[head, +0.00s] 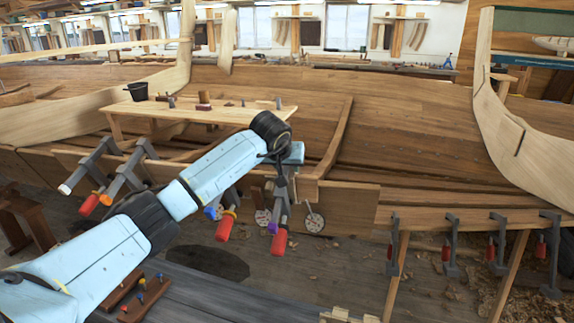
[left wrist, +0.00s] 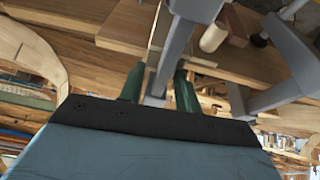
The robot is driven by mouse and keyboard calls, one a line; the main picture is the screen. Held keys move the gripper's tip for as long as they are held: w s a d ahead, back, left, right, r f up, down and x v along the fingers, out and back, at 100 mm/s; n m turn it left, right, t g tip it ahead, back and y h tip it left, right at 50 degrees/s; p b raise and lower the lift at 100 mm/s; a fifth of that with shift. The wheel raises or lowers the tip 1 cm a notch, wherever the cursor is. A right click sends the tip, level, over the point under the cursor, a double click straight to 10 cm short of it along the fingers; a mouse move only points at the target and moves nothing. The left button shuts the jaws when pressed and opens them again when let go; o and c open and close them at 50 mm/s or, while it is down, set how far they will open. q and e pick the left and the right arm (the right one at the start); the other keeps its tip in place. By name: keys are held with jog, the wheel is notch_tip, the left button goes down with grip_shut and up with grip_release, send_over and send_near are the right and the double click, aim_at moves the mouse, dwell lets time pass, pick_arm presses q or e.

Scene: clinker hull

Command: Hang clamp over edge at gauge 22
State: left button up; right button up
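My left gripper (head: 284,172) is at the edge of the hull planking in the middle of the head view. It is shut on a grey clamp with a red handle (head: 279,242) and a purple tip, which hangs down in front of the planking. In the left wrist view the clamp's grey bar (left wrist: 172,55) runs between the green fingers (left wrist: 160,88). I cannot tell whether its jaw is over the edge. My right gripper is not in view.
Another red-handled clamp (head: 227,222) hangs close to the left of the held one. Two more clamps (head: 90,170) (head: 124,172) are on the edge farther left. Several clamps (head: 450,245) hang on a rail at right. A workbench (head: 190,112) stands behind.

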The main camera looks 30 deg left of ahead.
pick_arm(q)
jog(key=v, duration=1.3)
jog(key=shift+s+r+p, duration=0.15)
jog(key=shift+p, duration=0.2)
